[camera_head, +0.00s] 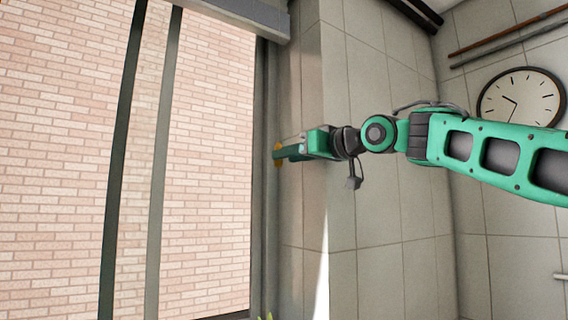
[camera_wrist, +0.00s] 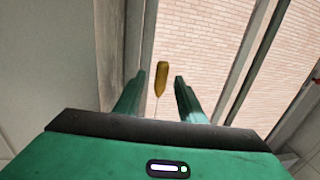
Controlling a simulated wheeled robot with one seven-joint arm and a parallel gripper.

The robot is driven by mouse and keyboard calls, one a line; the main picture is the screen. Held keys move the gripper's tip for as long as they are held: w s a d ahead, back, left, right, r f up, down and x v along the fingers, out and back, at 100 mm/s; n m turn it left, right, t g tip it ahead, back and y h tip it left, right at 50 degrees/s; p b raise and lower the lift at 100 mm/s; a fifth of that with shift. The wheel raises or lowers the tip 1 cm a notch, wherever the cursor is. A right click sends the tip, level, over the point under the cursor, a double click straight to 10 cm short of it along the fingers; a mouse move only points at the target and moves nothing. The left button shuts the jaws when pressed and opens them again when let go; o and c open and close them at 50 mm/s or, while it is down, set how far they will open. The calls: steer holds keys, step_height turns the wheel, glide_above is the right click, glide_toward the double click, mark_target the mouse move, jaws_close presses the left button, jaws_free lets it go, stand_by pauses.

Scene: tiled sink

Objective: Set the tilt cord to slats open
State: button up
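The tilt cord shows as a yellow-brown pull (camera_wrist: 161,78) with a thin pale line running from it toward my gripper in the wrist view. My gripper (camera_wrist: 160,84) is open, with one green finger on each side of the pull. Gaps show on both sides, and I see no contact. In the head view, my gripper (camera_head: 282,152) is beside the window's right edge, and a small yellow part of the pull (camera_head: 277,154) shows at its tip. The cord's upper end cannot be made out. A grey housing (camera_head: 245,14) runs along the window top; no slats can be made out.
The window (camera_head: 205,160) fills the left, with dark vertical frame bars (camera_head: 165,160) and a brick wall outside. A tiled wall (camera_head: 390,240) lies behind my arm. A round clock (camera_head: 522,97) and pipes (camera_head: 505,38) are at the right. Space below my arm looks clear.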

steer(key=shift+x, duration=1.2)
